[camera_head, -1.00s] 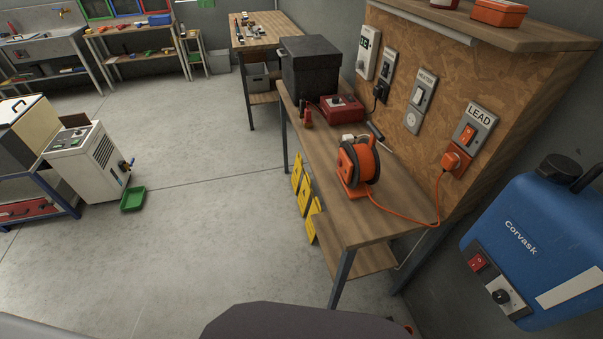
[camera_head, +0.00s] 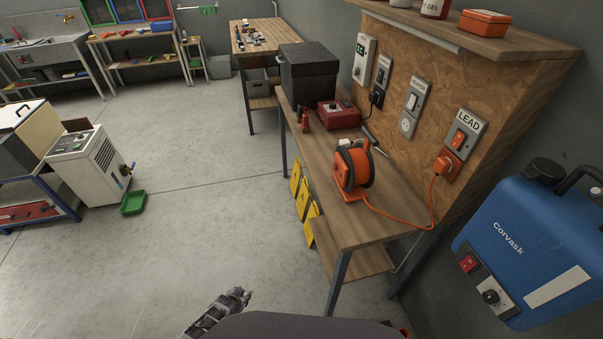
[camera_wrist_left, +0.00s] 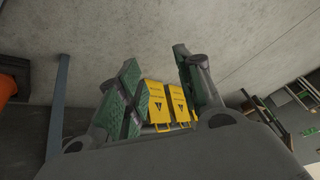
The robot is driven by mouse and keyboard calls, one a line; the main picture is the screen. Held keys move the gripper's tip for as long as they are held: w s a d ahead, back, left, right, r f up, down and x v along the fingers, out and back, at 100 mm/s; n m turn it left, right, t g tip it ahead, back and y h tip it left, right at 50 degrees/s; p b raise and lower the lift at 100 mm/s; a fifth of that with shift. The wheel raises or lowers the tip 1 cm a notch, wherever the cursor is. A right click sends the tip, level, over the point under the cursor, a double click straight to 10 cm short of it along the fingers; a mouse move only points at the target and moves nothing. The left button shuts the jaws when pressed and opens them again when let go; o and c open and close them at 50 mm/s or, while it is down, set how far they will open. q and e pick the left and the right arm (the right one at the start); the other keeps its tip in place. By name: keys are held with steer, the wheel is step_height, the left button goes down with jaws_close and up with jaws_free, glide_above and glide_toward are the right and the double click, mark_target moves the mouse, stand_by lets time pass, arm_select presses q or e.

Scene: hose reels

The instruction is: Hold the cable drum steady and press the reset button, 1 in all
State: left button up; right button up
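The orange cable drum (camera_head: 354,166) stands upright on the wooden bench (camera_head: 348,219). Its orange cable runs right to a plug in the socket marked LEAD (camera_head: 459,140). I cannot make out a reset button on the drum at this size. My left gripper (camera_head: 240,296) is low at the bottom of the head view, over the floor, left of the bench and well apart from the drum. In the left wrist view its two green-padded fingers (camera_wrist_left: 158,78) are spread with nothing between them. My right gripper is not in view.
A red box (camera_head: 339,114) and a black bin (camera_head: 308,72) stand behind the drum. A blue Corvask tank (camera_head: 530,250) is at the right. Yellow warning signs (camera_head: 308,213) stand beside the bench's left side.

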arm_select(q)
steer(key=w+r+m+t, duration=0.1)
steer(key=w+r+t, duration=0.1)
steer(key=w+r, duration=0.75)
steer(key=w+r+m+t, duration=0.15)
steer(key=w+r, duration=0.45)
steer(key=w, duration=0.6)
steer(key=w+d+r+t+h+p, duration=0.1)
steer(key=w+d+r+t+h, duration=0.1)
steer(key=w+r, duration=0.55)
steer(key=w+d+r+t+h+p, duration=0.15)
steer(key=w+r, duration=0.35)
steer(key=r, duration=0.5)
steer(key=w+d+r+m+t+h, duration=0.1)
steer(key=w+d+r+m+h, duration=0.15)
steer(key=d+r+h, duration=0.65)
steer(key=s+d+r+n+g+h, duration=0.4)
steer(key=s+d+r+g, duration=0.4)
steer(key=s+d, duration=0.2)
steer(key=shift+s+d+n+h+b, duration=0.15)
steer(key=shift+d+n+h+b, duration=0.2)
steer(key=shift+d+n, duration=0.25)
